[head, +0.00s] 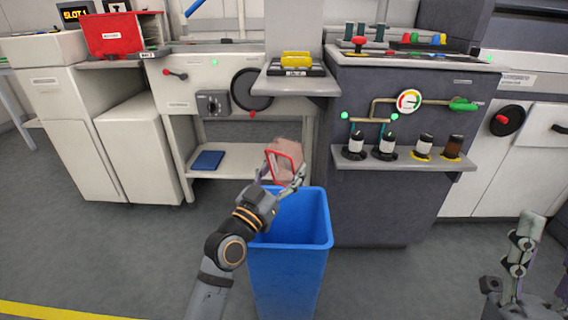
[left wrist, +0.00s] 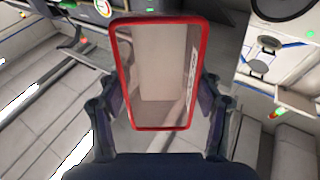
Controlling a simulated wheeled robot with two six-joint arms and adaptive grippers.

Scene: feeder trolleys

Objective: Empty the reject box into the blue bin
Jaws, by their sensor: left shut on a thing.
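The reject box, a clear box with a red rim (head: 285,153), is held up in the air over the back of the blue bin (head: 290,250). My left gripper (head: 283,180) is shut on it, and the box is tilted. In the left wrist view its red rim (left wrist: 120,75) frames the box between the two fingers, and I see no items inside it. The blue bin stands on the floor with its top open; its bottom is hidden from me. My right gripper (head: 522,245) is at the lower right edge, partly cut off, away from the bin.
Behind the bin stand a white machine with a low shelf holding a blue tray (head: 207,160) and a dark machine with several bottles on a ledge (head: 400,160). A red box (head: 110,35) sits at upper left. Grey floor is open at left.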

